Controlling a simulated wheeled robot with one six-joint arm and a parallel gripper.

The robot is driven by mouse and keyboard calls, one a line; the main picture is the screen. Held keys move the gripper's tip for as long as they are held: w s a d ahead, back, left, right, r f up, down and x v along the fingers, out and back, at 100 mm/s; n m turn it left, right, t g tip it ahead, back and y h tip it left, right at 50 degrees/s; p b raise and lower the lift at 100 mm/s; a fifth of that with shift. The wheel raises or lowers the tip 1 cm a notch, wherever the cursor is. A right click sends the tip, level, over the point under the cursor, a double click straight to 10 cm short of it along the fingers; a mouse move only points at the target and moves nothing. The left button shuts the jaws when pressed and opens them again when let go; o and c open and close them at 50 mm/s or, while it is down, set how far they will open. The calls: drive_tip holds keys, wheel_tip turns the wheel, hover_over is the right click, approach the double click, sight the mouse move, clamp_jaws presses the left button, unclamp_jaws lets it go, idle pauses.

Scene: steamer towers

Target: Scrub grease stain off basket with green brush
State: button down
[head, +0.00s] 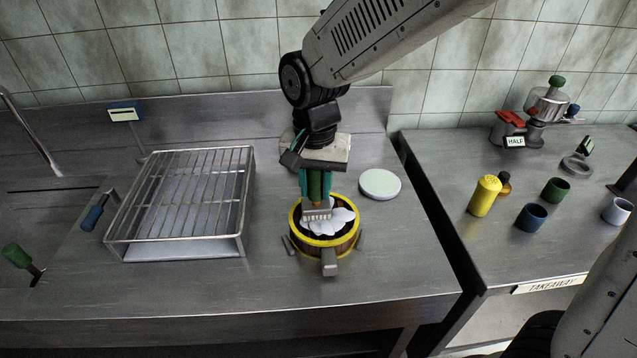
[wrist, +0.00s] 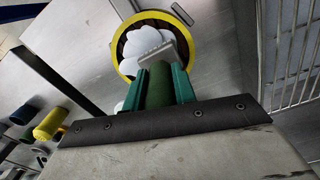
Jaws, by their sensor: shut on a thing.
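The basket (head: 293,224) is round with a yellow rim and dark inside, on the steel counter between grey stops. It also shows in the wrist view (wrist: 192,66). A white, lobed patch (head: 339,222) covers much of its inside; I cannot tell whether this is the stain or its contents. My gripper (head: 316,186) points down over the basket, shut on the green brush (head: 316,211). The brush's green handle (wrist: 158,88) is between the teal fingers. Its pale bristle head is over the white patch, seemingly at or near it; contact is unclear.
A wire rack (head: 180,200) stands left of the basket, a white disc (head: 380,184) behind right. A blue-handled tool (head: 93,214) and a green-handled tool (head: 18,256) are further left. A gap separates the right counter, with a yellow bottle (head: 484,196) and cups (head: 531,217).

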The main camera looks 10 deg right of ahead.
drive_tip(key=shift+a, duration=0.8)
drive_tip(key=shift+f, duration=0.1)
drive_tip(key=shift+d, duration=0.1)
drive_tip(key=shift+d, duration=1.1)
drive_tip(key=shift+a, duration=1.2)
drive_tip(key=shift+d, duration=0.15)
drive_tip(key=shift+d, duration=1.1)
